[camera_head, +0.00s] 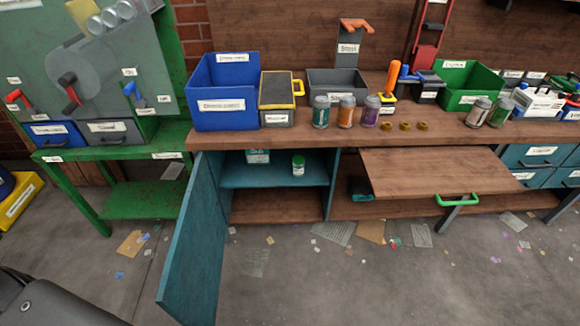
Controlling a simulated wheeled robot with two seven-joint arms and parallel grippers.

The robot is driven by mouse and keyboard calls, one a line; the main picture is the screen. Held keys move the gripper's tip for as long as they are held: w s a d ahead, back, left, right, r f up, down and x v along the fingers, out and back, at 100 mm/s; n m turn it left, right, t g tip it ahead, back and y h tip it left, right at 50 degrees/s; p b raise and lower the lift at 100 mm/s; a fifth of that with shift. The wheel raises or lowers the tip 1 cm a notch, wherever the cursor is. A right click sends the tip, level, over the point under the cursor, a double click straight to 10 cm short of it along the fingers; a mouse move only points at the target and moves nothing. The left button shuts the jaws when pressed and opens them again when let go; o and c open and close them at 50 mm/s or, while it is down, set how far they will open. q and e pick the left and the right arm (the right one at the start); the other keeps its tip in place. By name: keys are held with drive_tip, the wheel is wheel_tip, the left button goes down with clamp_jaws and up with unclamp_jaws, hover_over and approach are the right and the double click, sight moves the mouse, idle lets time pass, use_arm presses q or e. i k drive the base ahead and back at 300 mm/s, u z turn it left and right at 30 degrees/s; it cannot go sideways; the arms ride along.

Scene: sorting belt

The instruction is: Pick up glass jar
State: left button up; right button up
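Several glass jars with metal-coloured lids stand on the wooden workbench: a green-filled jar (321,113), an orange one (346,112) and a purple one (371,112) in a row, and a pale jar (478,112) and a green jar (502,113) tilted farther right. A small jar with a green lid (298,166) stands upright on the teal shelf (268,176) inside the open cabinet below the bench. Neither of my grippers shows in this view.
The teal cabinet door (197,245) swings out toward me at left. A wooden board with a green handle (420,173) juts out right of the cabinet. Blue (223,92) and green (466,85) bins stand on the bench. Scraps litter the otherwise open floor (320,290).

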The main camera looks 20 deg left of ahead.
sight(298, 172)
drive_tip(key=i, duration=1)
drive_tip(key=z, duration=0.55)
